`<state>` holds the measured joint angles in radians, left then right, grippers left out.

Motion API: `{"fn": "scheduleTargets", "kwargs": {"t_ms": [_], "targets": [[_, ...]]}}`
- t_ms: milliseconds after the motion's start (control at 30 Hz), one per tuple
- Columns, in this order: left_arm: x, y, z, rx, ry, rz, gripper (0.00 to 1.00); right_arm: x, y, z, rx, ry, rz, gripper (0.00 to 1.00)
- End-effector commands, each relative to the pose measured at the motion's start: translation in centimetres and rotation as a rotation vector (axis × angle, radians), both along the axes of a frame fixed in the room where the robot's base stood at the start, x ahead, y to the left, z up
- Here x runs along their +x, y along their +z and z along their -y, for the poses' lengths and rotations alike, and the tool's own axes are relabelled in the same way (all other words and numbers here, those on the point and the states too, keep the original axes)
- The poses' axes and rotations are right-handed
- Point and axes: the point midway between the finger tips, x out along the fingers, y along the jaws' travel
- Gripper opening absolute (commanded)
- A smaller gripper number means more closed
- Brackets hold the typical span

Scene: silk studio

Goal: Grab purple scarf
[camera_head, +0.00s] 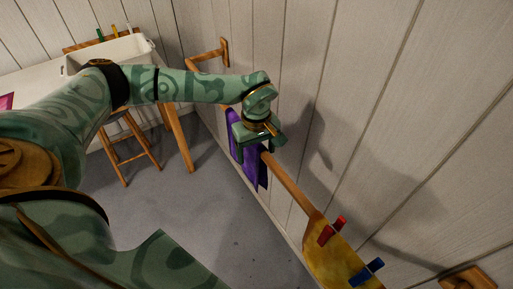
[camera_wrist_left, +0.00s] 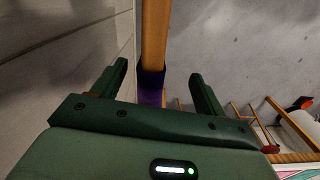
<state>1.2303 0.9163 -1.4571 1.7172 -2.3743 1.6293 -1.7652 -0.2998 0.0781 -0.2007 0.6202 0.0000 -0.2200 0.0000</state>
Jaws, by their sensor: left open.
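The purple scarf (camera_head: 250,166) hangs over a wooden rail (camera_head: 287,186) along the wall in the head view. My left gripper (camera_head: 262,137) is right at the rail above the scarf and hides its top part. In the left wrist view the gripper (camera_wrist_left: 158,82) is open, with one finger on each side of the rail. A small purple piece of the scarf (camera_wrist_left: 150,88) shows on the rail between the fingers. The fingers stand apart from the scarf. My right gripper is in neither view.
A yellow scarf (camera_head: 340,262) hangs on the same rail, held by a red peg (camera_head: 331,230) and a blue peg (camera_head: 367,272). The wall runs close beside the rail. A white tub (camera_head: 108,52) stands on a table, with a wooden stool (camera_head: 129,148) by it.

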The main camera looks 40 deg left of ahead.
Motion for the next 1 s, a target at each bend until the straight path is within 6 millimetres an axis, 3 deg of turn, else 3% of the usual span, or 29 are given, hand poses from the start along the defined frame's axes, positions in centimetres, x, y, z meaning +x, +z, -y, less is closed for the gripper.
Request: {"fn": "scheduleTargets", "kwargs": {"t_ms": [200,633,767,1000], "targets": [[-0.01,-0.01,0.01,0.0,0.0,0.0,0.73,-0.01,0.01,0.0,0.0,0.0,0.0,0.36],[-0.07,-0.03,-0.02,0.001,0.001,-0.003,0.15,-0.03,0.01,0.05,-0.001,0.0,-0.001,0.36],[-0.18,-0.1,-0.07,0.001,0.002,-0.006,0.12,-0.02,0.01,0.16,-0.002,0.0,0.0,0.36],[-0.33,-0.21,-0.13,0.003,0.004,-0.012,0.18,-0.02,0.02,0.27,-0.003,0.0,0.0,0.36]]}}
